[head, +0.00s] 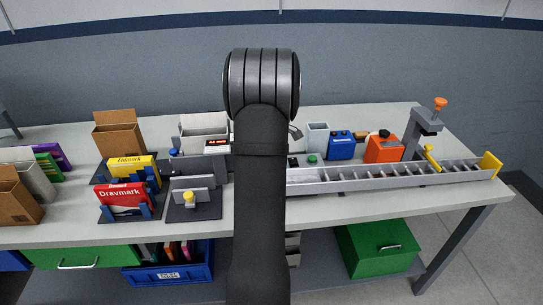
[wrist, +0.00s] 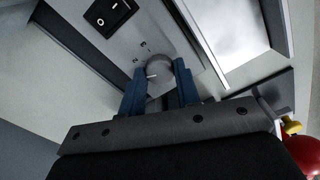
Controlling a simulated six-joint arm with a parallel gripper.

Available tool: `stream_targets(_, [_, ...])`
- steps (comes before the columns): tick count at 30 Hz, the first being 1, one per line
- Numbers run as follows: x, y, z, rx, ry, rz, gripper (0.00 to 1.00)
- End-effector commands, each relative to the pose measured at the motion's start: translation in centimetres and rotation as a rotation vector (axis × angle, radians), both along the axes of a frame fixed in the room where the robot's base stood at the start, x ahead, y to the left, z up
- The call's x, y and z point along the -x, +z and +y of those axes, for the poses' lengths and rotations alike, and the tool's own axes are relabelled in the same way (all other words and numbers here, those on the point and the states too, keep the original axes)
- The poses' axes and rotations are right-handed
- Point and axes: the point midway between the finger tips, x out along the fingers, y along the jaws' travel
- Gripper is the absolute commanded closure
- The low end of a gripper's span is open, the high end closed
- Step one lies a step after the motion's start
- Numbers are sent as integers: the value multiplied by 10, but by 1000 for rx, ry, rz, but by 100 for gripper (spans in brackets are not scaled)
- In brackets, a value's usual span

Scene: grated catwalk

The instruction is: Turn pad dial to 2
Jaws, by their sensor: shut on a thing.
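The pad dial (wrist: 158,68) is a round grey knob on a grey panel (wrist: 172,28) in the wrist view. A short white line shows on its lower left side. Small printed marks (wrist: 140,51) sit up and left of it; they are too small and tilted to read surely. My gripper (wrist: 160,79) has its two blue fingers on either side of the knob, shut on it. Part of the knob is hidden behind the fingers. In the head view my arm covers the gripper and the dial.
A black rocker switch (wrist: 110,14) is on the same panel. A red round thing (wrist: 306,154) and a yellow knob (wrist: 291,126) are at the wrist view's right edge. In the head view, a red-lit display (head: 217,146) stands left of my arm, and a long grey channel (head: 385,179) lies right.

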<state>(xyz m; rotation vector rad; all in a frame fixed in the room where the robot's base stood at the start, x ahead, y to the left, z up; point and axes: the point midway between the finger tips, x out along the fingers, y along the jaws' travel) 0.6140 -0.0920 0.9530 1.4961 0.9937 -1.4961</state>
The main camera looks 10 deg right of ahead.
Motion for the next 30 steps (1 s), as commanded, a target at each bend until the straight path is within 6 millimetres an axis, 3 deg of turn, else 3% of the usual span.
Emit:
stream_targets(15, [0, 0, 0, 0, -352, 0, 93])
stream_targets(27, [0, 1, 0, 0, -389, 0, 93])
stream_targets(28, [0, 1, 0, 0, -389, 0, 66])
stream_targets(30, [0, 1, 0, 0, -388, -1, 53])
